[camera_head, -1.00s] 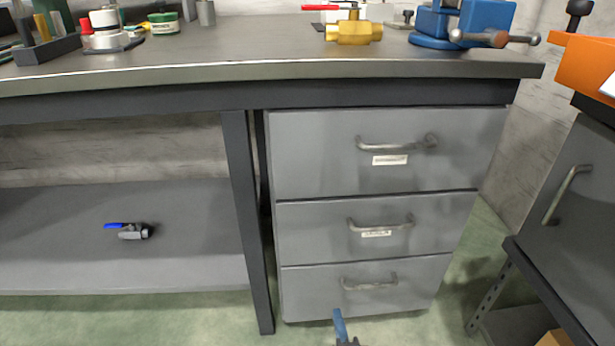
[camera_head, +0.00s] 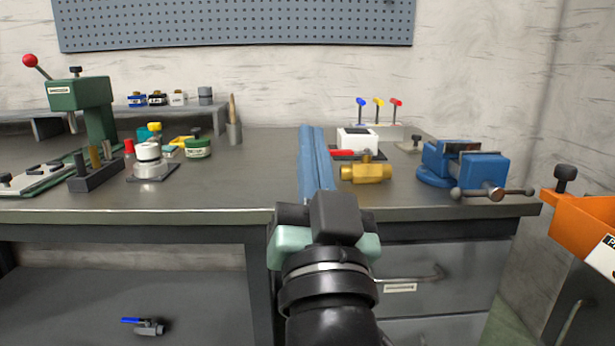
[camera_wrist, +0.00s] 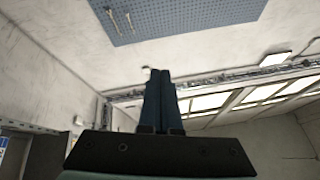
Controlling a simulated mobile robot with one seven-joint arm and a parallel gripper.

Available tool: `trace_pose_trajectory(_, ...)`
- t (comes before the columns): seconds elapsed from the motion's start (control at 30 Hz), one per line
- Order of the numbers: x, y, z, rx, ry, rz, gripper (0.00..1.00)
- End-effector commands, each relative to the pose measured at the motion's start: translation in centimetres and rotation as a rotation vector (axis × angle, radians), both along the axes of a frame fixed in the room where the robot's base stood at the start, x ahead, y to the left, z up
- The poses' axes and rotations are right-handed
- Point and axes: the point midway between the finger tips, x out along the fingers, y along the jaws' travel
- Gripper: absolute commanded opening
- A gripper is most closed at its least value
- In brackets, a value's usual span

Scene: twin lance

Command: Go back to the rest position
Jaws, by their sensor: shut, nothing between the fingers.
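My gripper (camera_head: 312,130) is in the middle of the head view, its long blue fingers together and pointing up and away in front of the workbench (camera_head: 240,190). Nothing is between the fingers. In the wrist view the blue fingers (camera_wrist: 160,72) point up toward the wall and ceiling, side by side and empty. My wrist hides part of the bench's front edge and the upper drawer.
A brass valve with a red handle (camera_head: 366,172), a white box (camera_head: 357,140) and a blue vise (camera_head: 465,168) stand right of my gripper. A green press (camera_head: 85,105) is at left. A blue-handled valve (camera_head: 148,327) lies on the lower shelf. An orange bin (camera_head: 580,232) is at right.

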Motion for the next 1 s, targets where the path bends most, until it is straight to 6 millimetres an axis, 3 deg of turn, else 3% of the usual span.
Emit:
trace_pose_trajectory(0.03,-2.3,0.3,4.5,-0.048,-0.073,-0.039,0.00)
trace_pose_trajectory(0.23,-12.3,0.6,16.2,-0.193,-0.327,-0.242,0.00)
trace_pose_trajectory(0.3,-11.6,0.5,19.0,-0.194,-0.307,-0.241,0.00)
trace_pose_trajectory(1.0,-11.4,0.5,41.0,-0.191,-0.303,-0.233,0.00)
